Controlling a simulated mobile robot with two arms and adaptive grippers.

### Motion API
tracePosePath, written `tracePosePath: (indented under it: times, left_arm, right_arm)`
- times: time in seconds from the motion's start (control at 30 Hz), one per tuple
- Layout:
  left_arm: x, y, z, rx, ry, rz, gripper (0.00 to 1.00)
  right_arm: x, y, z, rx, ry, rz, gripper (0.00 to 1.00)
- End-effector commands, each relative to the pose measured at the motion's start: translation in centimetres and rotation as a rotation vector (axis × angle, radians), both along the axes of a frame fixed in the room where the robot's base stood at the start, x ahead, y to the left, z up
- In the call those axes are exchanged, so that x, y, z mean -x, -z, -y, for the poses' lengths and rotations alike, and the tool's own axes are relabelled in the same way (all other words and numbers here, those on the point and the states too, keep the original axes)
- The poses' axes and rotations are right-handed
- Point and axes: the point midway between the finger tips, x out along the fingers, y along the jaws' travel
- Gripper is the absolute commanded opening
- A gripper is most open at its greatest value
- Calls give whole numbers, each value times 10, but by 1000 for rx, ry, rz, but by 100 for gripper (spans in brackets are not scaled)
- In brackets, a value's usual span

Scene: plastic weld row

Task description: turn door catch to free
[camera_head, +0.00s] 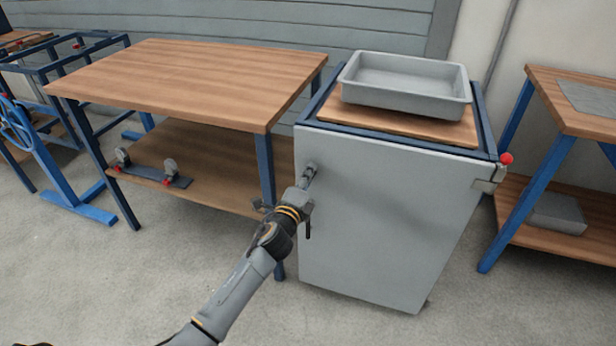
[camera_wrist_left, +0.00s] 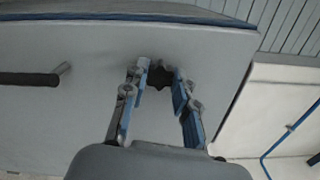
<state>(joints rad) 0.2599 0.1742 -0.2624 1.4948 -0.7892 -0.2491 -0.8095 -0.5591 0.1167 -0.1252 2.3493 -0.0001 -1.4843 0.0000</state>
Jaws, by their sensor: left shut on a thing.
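A grey cabinet door (camera_head: 390,225) faces me, and it also fills much of the left wrist view (camera_wrist_left: 60,120). The door catch (camera_head: 309,171) is a small knob near the door's upper left edge. In the left wrist view the catch (camera_wrist_left: 160,76) is a dark lobed knob between the fingertips. My left gripper (camera_head: 304,183) is shut on it, and the fingers (camera_wrist_left: 160,85) hide its sides. A dark bar handle (camera_head: 308,228) is partly hidden behind the gripper; it shows clear of the fingers in the left wrist view (camera_wrist_left: 28,79). My right gripper is not in view.
A grey tray (camera_head: 405,104) sits on the cabinet's wooden top (camera_head: 350,116). A red ball (camera_head: 506,158) sticks out at its right corner. A wood-topped bench (camera_head: 190,80) stands close on the left, another bench (camera_head: 575,90) on the right. The floor in front is clear.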

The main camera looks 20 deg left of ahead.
Motion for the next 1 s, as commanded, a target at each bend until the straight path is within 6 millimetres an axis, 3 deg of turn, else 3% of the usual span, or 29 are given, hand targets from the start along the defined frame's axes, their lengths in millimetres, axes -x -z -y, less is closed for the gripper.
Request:
tracePosePath:
  times: [0.17, 0.2, 0.3, 0.67, 0.87, 1.0]
  left_arm:
    - [0, 0, 0, 2, 0, -1, 0]
    - [0, 0, 0, 2, 0, -1, 30]
    - [0, 0, 0, 1, 0, -1, 50]
    - [3, 1, 0, -1, 0, -1, 51]
    - [29, 2, -1, -2, 1, -2, 51]
    - [61, 2, -2, -2, 1, -2, 51]
  right_arm:
    - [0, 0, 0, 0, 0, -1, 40]
    - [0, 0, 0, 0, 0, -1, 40]
    - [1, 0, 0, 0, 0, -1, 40]
    - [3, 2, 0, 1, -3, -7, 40]
    - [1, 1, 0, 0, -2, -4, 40]
    - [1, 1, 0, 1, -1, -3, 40]
